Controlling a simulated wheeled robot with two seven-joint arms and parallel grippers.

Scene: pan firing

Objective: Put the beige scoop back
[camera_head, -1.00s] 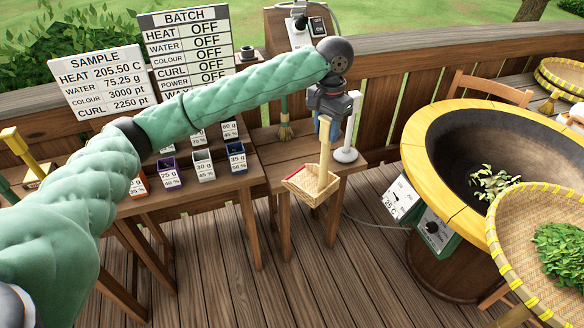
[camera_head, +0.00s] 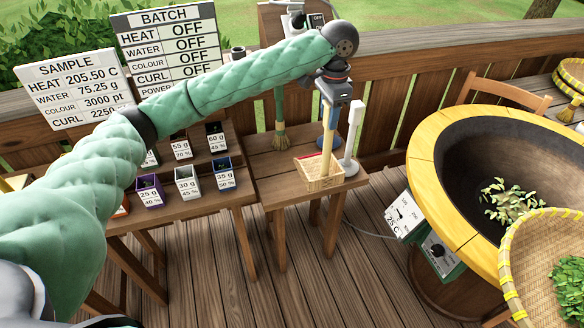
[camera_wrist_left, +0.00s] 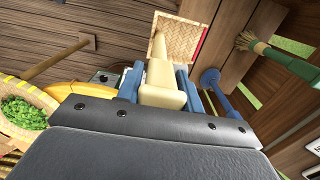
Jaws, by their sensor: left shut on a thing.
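The beige scoop (camera_head: 322,181) is a square woven pan with a pale upright handle. My left gripper (camera_head: 329,106) is shut on the upper part of the handle, with the pan below it. The pan is over the front part of the small wooden side table (camera_head: 283,170); I cannot tell if it touches the top. In the left wrist view, the scoop's pan (camera_wrist_left: 180,40) lies beyond the gripper (camera_wrist_left: 162,90), whose blue fingers flank the handle. A thin red strip (camera_wrist_left: 202,42) shows beside the pan. My right gripper is not in view.
A white stand (camera_head: 350,145) stands close right of the scoop. A broom (camera_head: 280,135) is behind it. Small labelled boxes (camera_head: 187,180) sit on the left table. The yellow-rimmed pan (camera_head: 435,130) and a basket of leaves (camera_head: 520,270) are at right.

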